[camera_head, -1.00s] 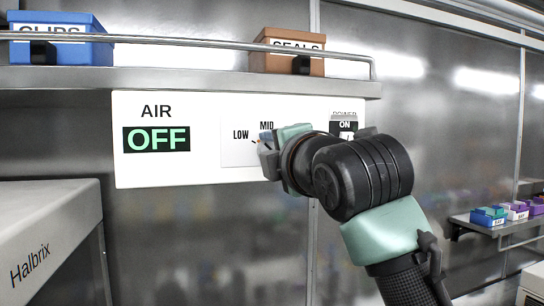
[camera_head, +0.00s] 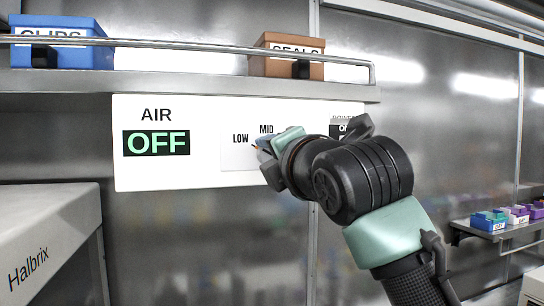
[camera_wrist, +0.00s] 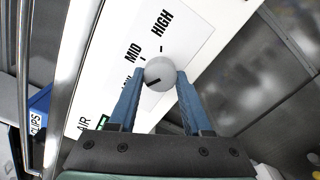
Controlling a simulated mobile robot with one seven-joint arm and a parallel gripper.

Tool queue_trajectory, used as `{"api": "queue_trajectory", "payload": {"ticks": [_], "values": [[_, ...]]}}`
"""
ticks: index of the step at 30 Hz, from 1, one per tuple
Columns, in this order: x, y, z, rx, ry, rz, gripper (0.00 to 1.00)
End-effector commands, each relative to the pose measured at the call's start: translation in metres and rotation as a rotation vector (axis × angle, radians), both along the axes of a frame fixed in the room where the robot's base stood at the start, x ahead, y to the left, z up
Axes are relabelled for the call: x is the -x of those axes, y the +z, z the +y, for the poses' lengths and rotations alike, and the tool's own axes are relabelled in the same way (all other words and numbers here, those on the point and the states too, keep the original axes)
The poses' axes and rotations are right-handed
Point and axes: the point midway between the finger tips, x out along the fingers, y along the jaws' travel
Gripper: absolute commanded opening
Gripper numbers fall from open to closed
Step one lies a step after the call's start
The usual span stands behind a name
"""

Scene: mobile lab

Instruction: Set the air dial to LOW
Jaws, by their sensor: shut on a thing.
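The air dial is a round grey knob (camera_wrist: 159,69) with a dark pointer mark, on a white panel (camera_head: 210,176). My gripper (camera_wrist: 160,76) has its two blue fingers on either side of the knob and is shut on it. The pointer mark faces the lower left in the wrist view, roughly toward LOW; its exact setting is hard to tell. The MID label (camera_wrist: 133,50) and HIGH label (camera_wrist: 161,23) show clearly there, while LOW is partly behind a finger. The AIR display (camera_head: 156,143) reads OFF. In the head view my gripper hides the knob.
A POWER switch (camera_head: 344,128) sits on the panel's right, partly hidden by my wrist. A shelf with a rail (camera_head: 200,82) above holds a blue CLIPS box (camera_head: 75,52) and an orange SEALS box (camera_head: 272,66). A Halbrix machine (camera_head: 50,240) stands lower left.

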Motion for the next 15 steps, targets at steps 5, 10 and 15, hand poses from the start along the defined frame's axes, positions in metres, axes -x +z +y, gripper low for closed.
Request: {"api": "queue_trajectory", "payload": {"ticks": [5,10,15], "values": [[-0.0001,-0.0011,0.0004,0.003,0.000,0.002,0.72],[0.0000,-0.0007,0.0002,0.001,0.000,0.001,0.79],[0.0009,-0.0007,-0.0003,0.000,0.000,0.001,0.79]]}}
